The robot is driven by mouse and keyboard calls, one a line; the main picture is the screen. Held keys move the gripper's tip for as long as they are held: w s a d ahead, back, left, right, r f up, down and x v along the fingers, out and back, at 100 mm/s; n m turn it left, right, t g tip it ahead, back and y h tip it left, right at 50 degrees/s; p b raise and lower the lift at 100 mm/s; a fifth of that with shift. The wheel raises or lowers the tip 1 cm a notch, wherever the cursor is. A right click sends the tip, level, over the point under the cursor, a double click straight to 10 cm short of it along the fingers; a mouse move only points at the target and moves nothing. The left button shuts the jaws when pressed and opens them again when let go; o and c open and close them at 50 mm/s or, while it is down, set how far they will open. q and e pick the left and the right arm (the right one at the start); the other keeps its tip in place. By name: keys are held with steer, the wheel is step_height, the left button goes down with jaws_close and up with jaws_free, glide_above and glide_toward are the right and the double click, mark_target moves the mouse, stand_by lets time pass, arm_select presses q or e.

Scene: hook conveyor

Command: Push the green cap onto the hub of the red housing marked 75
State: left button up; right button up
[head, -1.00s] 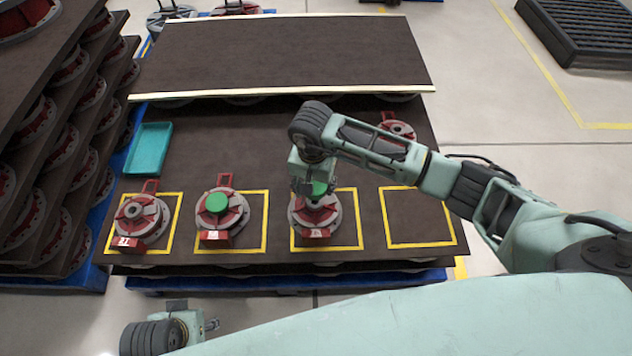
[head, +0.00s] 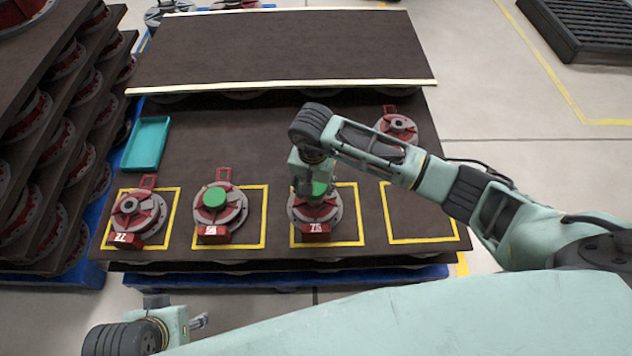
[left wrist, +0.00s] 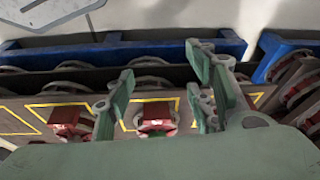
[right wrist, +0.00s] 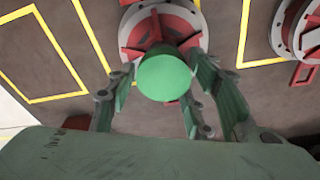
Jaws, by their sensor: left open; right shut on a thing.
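The red housing (head: 330,214) with a tag that seems to read 75 sits in the third yellow square from the left, on a grey round flange. My right gripper (head: 316,190) is shut on the green cap (head: 319,189) over this housing. In the right wrist view the cap (right wrist: 165,76) is between the fingers and covers the hub of the housing (right wrist: 143,28); I cannot tell whether it touches the hub. My left gripper (head: 199,321) is open and empty, low at the left, off the near edge of the board; its spread fingers show in the left wrist view (left wrist: 160,95).
A housing with a green cap (head: 215,197) stands to the left, and an uncapped one (head: 138,215) farther left. The fourth yellow square (head: 420,215) is empty. Another housing (head: 396,125) stands behind it. A teal tray (head: 147,143) lies at the back left.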

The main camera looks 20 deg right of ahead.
steer(key=shift+f, duration=0.3)
steer(key=shift+s+f+b, duration=0.1)
steer(key=shift+f+b, duration=0.75)
steer(key=shift+f, duration=0.25)
arm_select(q)
steer(key=shift+w+d+f+t+b, duration=0.1)
steer(key=shift+w+t+b, duration=0.3)
steer(key=shift+w+t, duration=0.15)
arm_select(e)
steer(key=shift+f, duration=0.35)
steer(key=o, duration=0.9)
arm_select(q)
steer(key=shift+d, duration=0.1)
steer(key=shift+w, duration=0.1)
